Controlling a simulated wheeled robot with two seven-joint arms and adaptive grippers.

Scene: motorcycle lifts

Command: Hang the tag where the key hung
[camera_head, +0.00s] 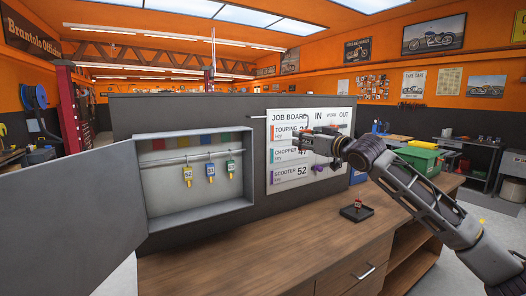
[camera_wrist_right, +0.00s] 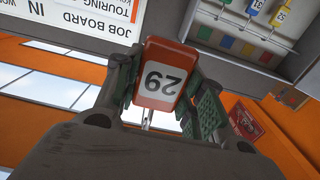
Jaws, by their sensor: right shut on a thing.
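My right gripper (camera_head: 304,138) is in front of the job board (camera_head: 283,178) and shut on an orange-red and white tag (camera_wrist_right: 165,72). The tag bears a number, upside down in the wrist view. An open grey key cabinet (camera_head: 200,219) stands to the left, apart from the gripper. The rail's left part is bare. A key with a red fob (camera_head: 358,203) is on a small black tray (camera_head: 350,214). My left gripper is out of view.
The cabinet door (camera_head: 75,220) swings out wide at the left. The wooden counter (camera_head: 250,255) is mostly clear in front of the cabinet. A green bin (camera_head: 418,158) stands behind my right arm. A thin rod sticks out at the board's top left.

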